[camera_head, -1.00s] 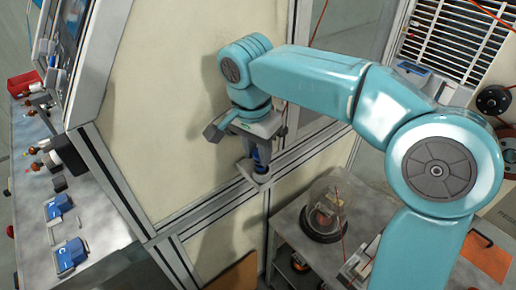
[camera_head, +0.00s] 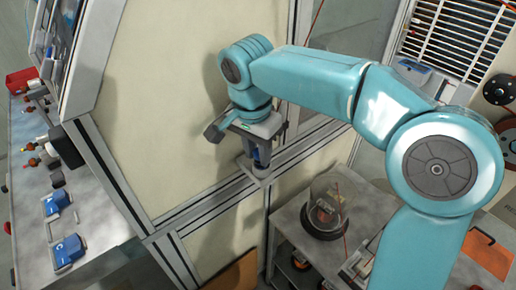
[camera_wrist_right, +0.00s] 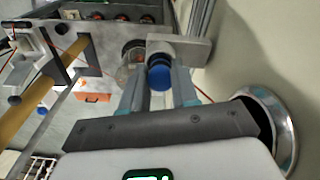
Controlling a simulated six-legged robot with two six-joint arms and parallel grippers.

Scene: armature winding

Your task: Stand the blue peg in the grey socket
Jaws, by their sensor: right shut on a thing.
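The blue peg (camera_head: 261,155) stands roughly upright between the fingers of my right gripper (camera_head: 259,158), which is shut on it. In the right wrist view the round blue end of the peg (camera_wrist_right: 159,78) shows between the fingertips of my right gripper (camera_wrist_right: 159,86). The grey socket (camera_head: 254,174) is a small block on the metal rail just below the peg. In the right wrist view the grey socket (camera_wrist_right: 188,49) lies behind the peg. I cannot tell how far the peg's lower end is inside it. My left gripper is not in view.
A cream panel (camera_head: 170,120) stands directly behind the gripper. A glass dome on a dark base (camera_head: 325,212) stands on a grey table at the lower right. A bench with blue devices (camera_head: 66,250) runs along the left.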

